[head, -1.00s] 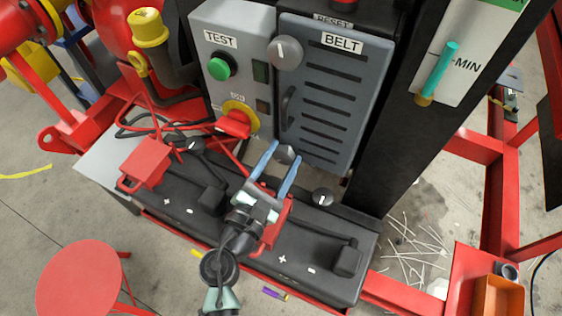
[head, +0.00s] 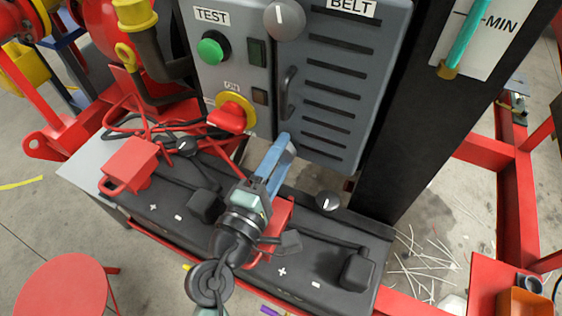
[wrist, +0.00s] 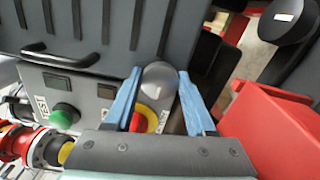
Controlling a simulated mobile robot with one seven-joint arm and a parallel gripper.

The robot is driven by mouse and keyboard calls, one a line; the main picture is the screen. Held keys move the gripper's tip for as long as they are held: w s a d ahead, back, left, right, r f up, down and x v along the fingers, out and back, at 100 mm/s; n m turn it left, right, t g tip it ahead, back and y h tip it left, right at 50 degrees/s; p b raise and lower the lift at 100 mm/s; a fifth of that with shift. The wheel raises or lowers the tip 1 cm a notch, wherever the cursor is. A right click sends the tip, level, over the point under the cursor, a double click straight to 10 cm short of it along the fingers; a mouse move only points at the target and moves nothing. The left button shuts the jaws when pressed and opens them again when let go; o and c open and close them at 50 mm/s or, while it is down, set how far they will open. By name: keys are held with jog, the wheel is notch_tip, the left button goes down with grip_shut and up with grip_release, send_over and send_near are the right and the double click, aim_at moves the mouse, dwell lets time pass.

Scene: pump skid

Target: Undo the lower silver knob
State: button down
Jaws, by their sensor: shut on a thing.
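The lower silver knob (wrist: 159,84) is at the lower left corner of the grey BELT cover (head: 343,85). In the wrist view it sits between the two blue fingers of my gripper (wrist: 163,95), which is shut on it. In the head view my gripper (head: 278,158) reaches up to the cover's lower corner and its fingers hide the knob. The upper knob (head: 284,19), grey with a white mark, is at the cover's upper left. A black handle (head: 288,92) is on the cover's left side.
Left of the cover are a green TEST button (head: 213,49) and a red switch on yellow (head: 231,113). Below lies a black battery (head: 310,262) with a dark, white-marked knob (head: 328,201) close on the right. A red block (wrist: 268,128) stands beside my right finger.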

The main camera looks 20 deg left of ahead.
jog(key=m+b, duration=0.1)
jog(key=m, duration=0.1)
jog(key=m+b, duration=0.3)
jog(key=shift+f+m, duration=0.25)
jog(key=shift+m, duration=0.05)
jog(key=shift+r+m+b, duration=0.1)
jog(key=shift+m+b, duration=1.3)
jog(key=shift+m, duration=0.5)
jog(key=shift+c, duration=1.1)
grip_release()
jog(key=shift+s, duration=0.1)
jog(key=s, duration=0.3)
jog(key=s+b, duration=0.1)
jog(key=s, duration=0.7)
jog(key=shift+s+a, duration=0.1)
jog(key=shift+a, duration=0.15)
jog(key=shift+s+r+b, duration=0.1)
jog(key=shift+s+b, duration=0.25)
jog(key=shift+s, duration=0.45)
